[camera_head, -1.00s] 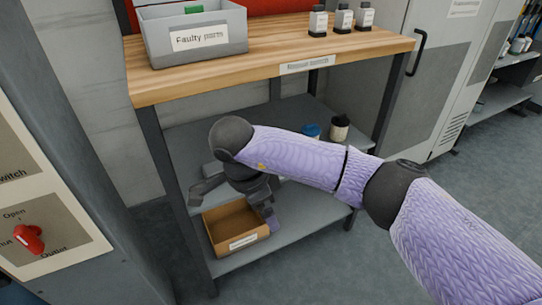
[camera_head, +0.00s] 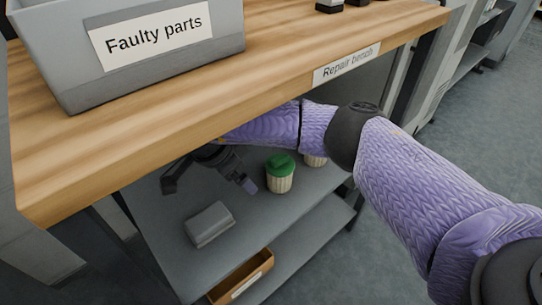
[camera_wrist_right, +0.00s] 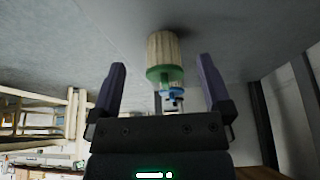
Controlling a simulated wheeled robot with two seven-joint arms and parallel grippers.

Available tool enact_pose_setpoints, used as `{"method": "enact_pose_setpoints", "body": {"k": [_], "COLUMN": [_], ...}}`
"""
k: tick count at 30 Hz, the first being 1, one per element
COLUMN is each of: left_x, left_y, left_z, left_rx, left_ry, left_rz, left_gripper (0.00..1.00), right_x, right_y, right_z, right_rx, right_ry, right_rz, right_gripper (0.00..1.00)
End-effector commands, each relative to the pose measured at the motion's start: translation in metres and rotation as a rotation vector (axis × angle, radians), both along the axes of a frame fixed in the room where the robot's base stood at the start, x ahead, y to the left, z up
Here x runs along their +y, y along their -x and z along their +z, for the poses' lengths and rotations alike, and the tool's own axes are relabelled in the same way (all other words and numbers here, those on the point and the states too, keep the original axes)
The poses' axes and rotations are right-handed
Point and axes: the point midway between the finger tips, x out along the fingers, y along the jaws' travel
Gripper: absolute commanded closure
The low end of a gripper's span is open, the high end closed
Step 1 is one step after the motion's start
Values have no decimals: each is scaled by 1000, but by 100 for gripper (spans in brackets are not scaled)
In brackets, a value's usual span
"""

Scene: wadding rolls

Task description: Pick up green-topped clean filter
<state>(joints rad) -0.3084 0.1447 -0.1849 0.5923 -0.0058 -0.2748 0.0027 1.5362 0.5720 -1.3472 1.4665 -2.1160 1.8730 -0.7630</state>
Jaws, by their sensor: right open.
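The green-topped filter (camera_head: 280,178), with a cream pleated body, stands upright on the shelf under the bench. My right gripper (camera_head: 209,186) is open and empty, to the left of the filter in the head view and under the bench top. In the right wrist view, which looks upside down, the filter (camera_wrist_right: 163,52) lies ahead, roughly centred between the two spread fingers (camera_wrist_right: 163,80) and apart from them. My left gripper is out of view.
A second cream filter (camera_head: 315,161) is mostly hidden behind my right arm. A grey box (camera_head: 209,224) lies on the shelf, and a brown tray (camera_head: 262,262) sits below. The wooden bench top (camera_head: 150,130) overhangs, carrying a grey "Faulty parts" bin (camera_head: 222,45).

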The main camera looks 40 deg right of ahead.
Motion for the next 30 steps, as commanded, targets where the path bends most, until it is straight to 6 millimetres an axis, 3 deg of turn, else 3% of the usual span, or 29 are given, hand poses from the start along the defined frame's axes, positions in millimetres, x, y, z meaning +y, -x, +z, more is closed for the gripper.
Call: {"method": "enact_pose_setpoints", "body": {"k": [3,14,16,21,25,30], "left_x": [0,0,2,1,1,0], "left_y": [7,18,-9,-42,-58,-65], "left_z": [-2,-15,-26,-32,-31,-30], "left_rx": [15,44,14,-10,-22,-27], "left_ry": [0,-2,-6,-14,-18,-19], "left_rz": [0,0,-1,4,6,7], "left_gripper": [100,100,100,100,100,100], "right_x": [-33,-93,-94,-98,-100,-101], "right_y": [0,-1,-1,-1,-1,-1], "right_z": [-2,-7,-16,-25,-28,-28], "right_rx": [1,3,6,4,2,0], "right_ry": [1,1,0,0,1,0], "right_rz": [-5,-3,1,1,0,1], "right_gripper": [0,0,0,0,0,0]}}
